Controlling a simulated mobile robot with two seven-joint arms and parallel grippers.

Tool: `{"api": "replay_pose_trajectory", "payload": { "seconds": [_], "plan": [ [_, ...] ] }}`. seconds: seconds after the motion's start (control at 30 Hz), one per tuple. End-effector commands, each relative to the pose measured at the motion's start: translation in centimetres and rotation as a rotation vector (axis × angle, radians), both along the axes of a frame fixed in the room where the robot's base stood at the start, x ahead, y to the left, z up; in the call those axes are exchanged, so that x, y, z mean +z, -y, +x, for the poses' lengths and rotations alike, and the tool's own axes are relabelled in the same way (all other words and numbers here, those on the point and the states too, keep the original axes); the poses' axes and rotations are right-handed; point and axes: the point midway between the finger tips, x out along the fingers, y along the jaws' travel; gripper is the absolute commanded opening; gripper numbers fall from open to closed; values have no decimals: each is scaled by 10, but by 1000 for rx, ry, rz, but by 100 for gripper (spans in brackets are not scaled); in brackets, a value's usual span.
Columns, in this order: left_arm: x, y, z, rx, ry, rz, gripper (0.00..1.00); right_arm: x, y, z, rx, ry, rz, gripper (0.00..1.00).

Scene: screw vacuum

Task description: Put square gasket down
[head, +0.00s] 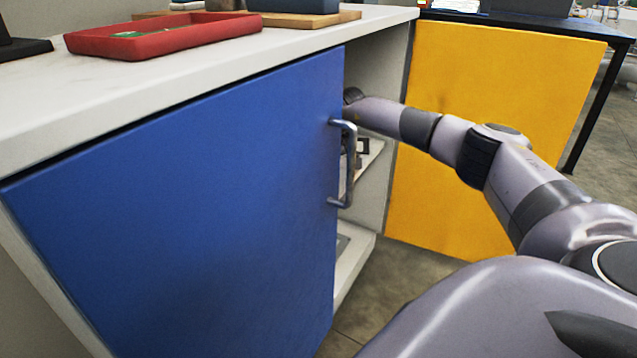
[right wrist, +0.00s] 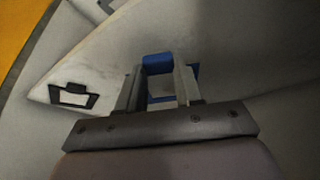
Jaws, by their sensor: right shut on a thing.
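The square gasket (right wrist: 157,64) looks like a blue square ring between my right gripper's fingers in the right wrist view. My right gripper (right wrist: 158,82) is shut on it, with the fingers at its sides. Pale shelf surface shows beyond the gasket; I cannot tell whether they touch. In the head view my right arm reaches into the cabinet behind the blue door (head: 190,200), which hides the gripper and gasket. My left gripper is in neither view.
A dark square frame (right wrist: 73,96) lies on the shelf left of the gripper. The yellow door (head: 500,110) stands open. The blue door's metal handle (head: 349,165) is close to my right arm. A red tray (head: 160,36) sits on the white cabinet top (head: 60,100).

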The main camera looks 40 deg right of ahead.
Motion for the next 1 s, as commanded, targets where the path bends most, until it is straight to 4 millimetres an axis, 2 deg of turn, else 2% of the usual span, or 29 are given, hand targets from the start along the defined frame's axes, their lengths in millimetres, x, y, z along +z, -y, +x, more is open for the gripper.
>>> {"api": "replay_pose_trajectory", "payload": {
  "seconds": [0.03, 0.17, 0.57, 0.6, 0.63, 0.67, 1.0],
  "plan": [
    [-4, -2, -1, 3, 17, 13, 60, -15, 0, -1, 0, -3, 0, 1],
    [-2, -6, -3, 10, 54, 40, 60, -29, 0, 0, 0, -1, 0, 1],
    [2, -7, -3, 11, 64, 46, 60, -33, 0, 0, 1, 0, -1, 1],
    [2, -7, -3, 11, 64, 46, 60, -32, 0, 0, 1, 0, -1, 48],
    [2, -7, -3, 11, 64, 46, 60, -32, 0, 0, 1, 0, -1, 58],
    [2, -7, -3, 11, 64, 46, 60, -32, 0, 0, 0, 0, -1, 60],
    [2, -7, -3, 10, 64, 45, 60, -30, 0, 0, 0, 1, 0, 60]
  ]
}}
